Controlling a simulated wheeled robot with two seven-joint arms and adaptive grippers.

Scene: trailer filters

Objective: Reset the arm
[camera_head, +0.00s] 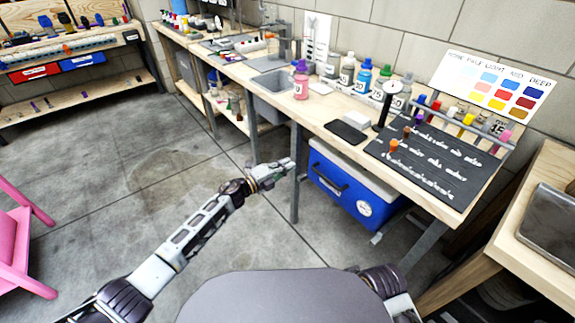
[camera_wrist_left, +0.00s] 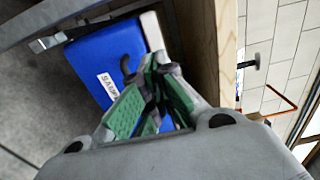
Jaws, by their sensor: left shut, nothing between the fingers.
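My left arm reaches in from the left in the head view. Its gripper (camera_head: 283,168) is in the air in front of the workbench (camera_head: 296,108), below its top, beside a table leg. In the left wrist view the gripper's green-padded fingers (camera_wrist_left: 150,97) are shut with nothing held. The blue cooler (camera_wrist_left: 103,62) shows behind them, and the fingers look apart from it. Of my right arm only a dark link shows at the lower right of the head view. My right gripper is out of view.
The blue cooler (camera_head: 349,185) stands under the bench. Several bottles (camera_head: 363,78), a black mat (camera_head: 428,157) with markers and a grey bin (camera_head: 270,100) are on or at the bench. A pink chair (camera_head: 15,240) is at left. The floor between is clear.

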